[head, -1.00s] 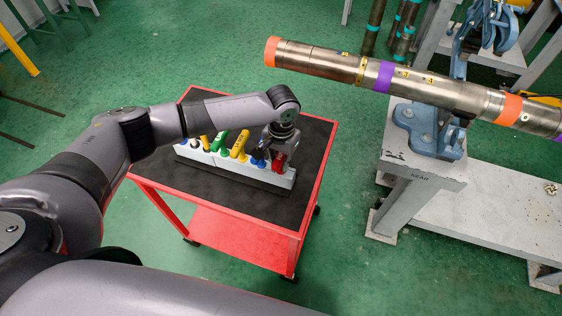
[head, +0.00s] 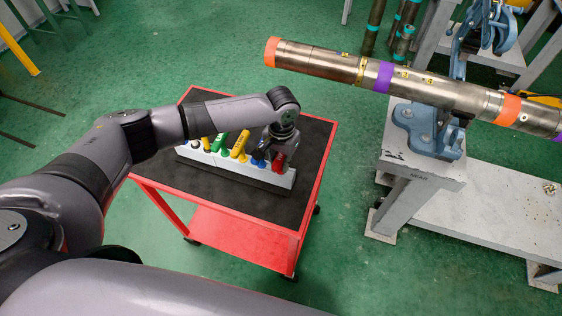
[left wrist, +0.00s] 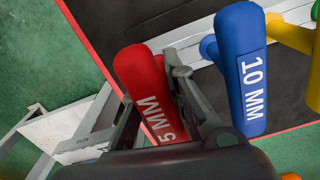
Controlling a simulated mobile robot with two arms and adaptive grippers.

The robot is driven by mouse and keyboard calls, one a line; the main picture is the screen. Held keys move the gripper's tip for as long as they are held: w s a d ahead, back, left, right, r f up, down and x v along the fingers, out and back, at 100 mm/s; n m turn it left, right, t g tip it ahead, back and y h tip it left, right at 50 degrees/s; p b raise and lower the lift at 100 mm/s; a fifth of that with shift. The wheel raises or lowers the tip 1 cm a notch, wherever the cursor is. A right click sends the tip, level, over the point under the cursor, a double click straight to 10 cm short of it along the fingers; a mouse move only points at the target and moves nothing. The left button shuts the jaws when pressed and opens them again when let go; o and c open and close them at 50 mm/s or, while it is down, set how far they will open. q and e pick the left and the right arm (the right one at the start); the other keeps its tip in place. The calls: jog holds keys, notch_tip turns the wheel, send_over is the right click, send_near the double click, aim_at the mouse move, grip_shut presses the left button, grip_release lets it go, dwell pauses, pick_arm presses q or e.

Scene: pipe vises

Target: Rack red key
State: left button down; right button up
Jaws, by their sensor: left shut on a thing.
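The red key (left wrist: 142,82), marked "5 MM", is between the fingers of my left gripper (left wrist: 150,95) in the left wrist view. In the head view the left gripper (head: 280,150) is at the right end of the white key rack (head: 225,166), shut on the red key (head: 279,161). The red key stands at the rack's right end; whether it is fully seated is hidden. A blue key (left wrist: 241,70), marked "10 MM", stands beside it. My right gripper is not in view.
The rack also holds yellow (head: 239,144) and green keys and others to the left. It stands on a black-topped red cart (head: 316,182). A steel pipe (head: 330,62) with coloured bands lies in a blue vise (head: 428,130) at right.

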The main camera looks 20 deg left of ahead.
pick_arm(q)
jog(key=shift+f, duration=0.1)
jog(key=c, duration=1.5)
grip_release()
jog(key=shift+c, duration=0.2)
jog(key=r, duration=1.2)
jog(key=shift+w, duration=0.2)
